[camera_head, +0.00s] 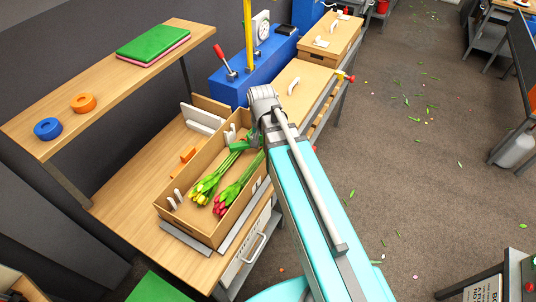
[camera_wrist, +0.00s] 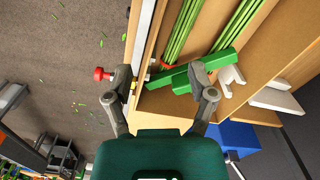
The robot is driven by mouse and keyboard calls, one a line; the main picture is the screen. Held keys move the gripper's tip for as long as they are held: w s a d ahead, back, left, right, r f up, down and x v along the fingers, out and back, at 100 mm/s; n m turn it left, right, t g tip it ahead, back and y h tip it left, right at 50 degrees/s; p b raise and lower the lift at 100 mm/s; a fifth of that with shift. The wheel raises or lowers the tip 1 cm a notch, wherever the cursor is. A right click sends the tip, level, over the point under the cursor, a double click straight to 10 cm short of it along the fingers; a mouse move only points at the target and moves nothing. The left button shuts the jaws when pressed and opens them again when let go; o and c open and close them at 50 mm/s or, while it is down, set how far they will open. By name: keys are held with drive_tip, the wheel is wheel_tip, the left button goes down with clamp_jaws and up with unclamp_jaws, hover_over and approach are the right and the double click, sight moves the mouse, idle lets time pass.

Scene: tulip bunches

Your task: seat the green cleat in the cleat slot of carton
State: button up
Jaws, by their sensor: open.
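The carton (camera_head: 190,232) is an open cardboard box on the wooden bench, and its inside also fills the upper right of the wrist view (camera_wrist: 283,48). The green cleat (camera_wrist: 222,66) is a bar lying at a slant across the stem ends at the carton's near end in the wrist view. My gripper (camera_wrist: 160,78) is open. Its right finger overlaps the cleat in the picture; I cannot tell whether they touch. Its left finger is outside the carton's side wall. A pale slotted holder (camera_wrist: 231,82) sits beside the cleat, by the carton wall. The gripper's fingertips are unclear in the head view.
Tulip bunches, yellow (camera_head: 204,186) and red (camera_head: 227,199), lie in the carton. Closed cartons (camera_head: 303,80) stand behind, near a blue machine (camera_head: 243,72). A shelf (camera_head: 120,80) with orange and blue rolls overhangs the left side.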

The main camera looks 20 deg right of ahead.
drive_tip(key=s+n, duration=0.5)
drive_tip(key=s, duration=0.1)
drive_tip(key=shift+d, duration=0.1)
wheel_tip(320, 180, down, 5)
drive_tip(key=b, duration=0.5)
drive_tip(key=shift+f, duration=0.2)
drive_tip(key=shift+o, duration=0.2)
drive_tip(key=shift+o, duration=0.4)
drive_tip(key=shift+w, duration=0.15)
